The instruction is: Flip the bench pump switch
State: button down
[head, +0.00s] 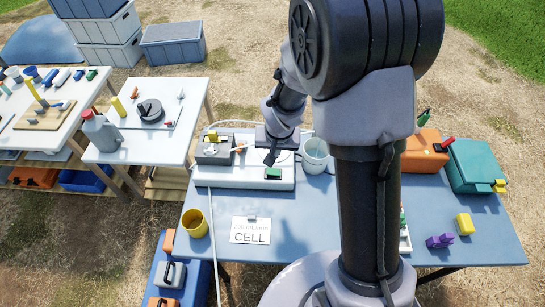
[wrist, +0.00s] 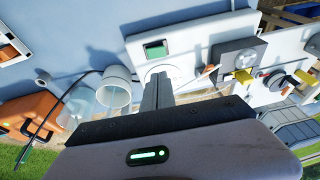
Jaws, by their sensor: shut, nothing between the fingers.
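A white bench unit (head: 230,181) lies on the blue table. A small green part in a dark frame (head: 273,173), which may be the pump switch, sits at its front right; it also shows in the wrist view (wrist: 155,50). Whether it is on or off I cannot tell. My gripper (head: 270,160) is shut and empty above the unit, just behind the green part. In the wrist view the closed fingers (wrist: 158,85) point at a pale round area beside it, apart from the green part. A grey box with a yellow knob (head: 213,151) stands on the unit's left.
A white bucket (head: 315,156) stands right of the unit, close to my gripper. Orange (head: 425,150) and teal (head: 475,165) cases stand at the right. The front middle of the table is clear.

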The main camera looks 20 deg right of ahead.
jog(key=b, duration=0.4)
send_near(270, 170)
jog(key=x, duration=0.5)
jog(key=shift+w+d, duration=0.1)
jog(key=shift+d, duration=0.1)
jog(key=shift+a+f+b, duration=0.15)
jog(key=shift+f+b, duration=0.35)
jog(key=shift+f, duration=0.05)
